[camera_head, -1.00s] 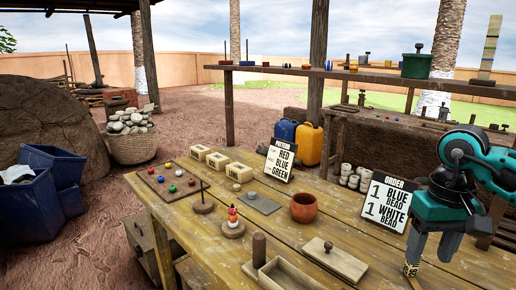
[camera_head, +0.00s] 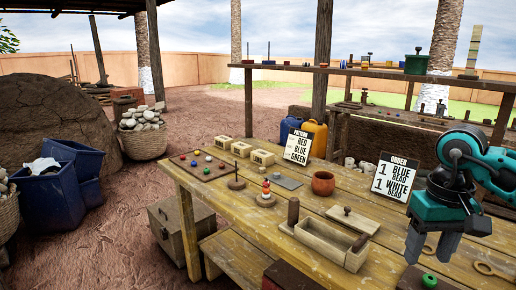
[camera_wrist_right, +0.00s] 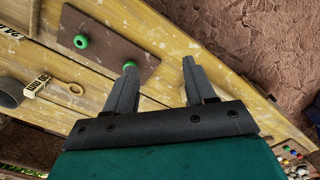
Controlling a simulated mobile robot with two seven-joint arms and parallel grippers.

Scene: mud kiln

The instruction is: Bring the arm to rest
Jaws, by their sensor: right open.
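My right gripper (camera_head: 430,246) is at the right of the head view, above the near right part of the wooden table (camera_head: 330,205). Its two grey fingers point down, spread apart, with nothing between them. In the right wrist view the same gripper (camera_wrist_right: 160,82) is open and empty over the table edge, with reddish ground beyond. A brown board (camera_wrist_right: 108,42) with green beads (camera_wrist_right: 81,41) lies on the table ahead of the fingers. One green bead (camera_head: 429,281) shows below the gripper in the head view. My left gripper is not in view.
On the table stand an order sign (camera_head: 397,178), a pattern sign (camera_head: 298,147), a clay cup (camera_head: 323,183), a wooden box (camera_head: 333,241), a bead stack (camera_head: 266,194) and a bead board (camera_head: 202,166). Blue bins (camera_head: 50,200) stand left on the ground.

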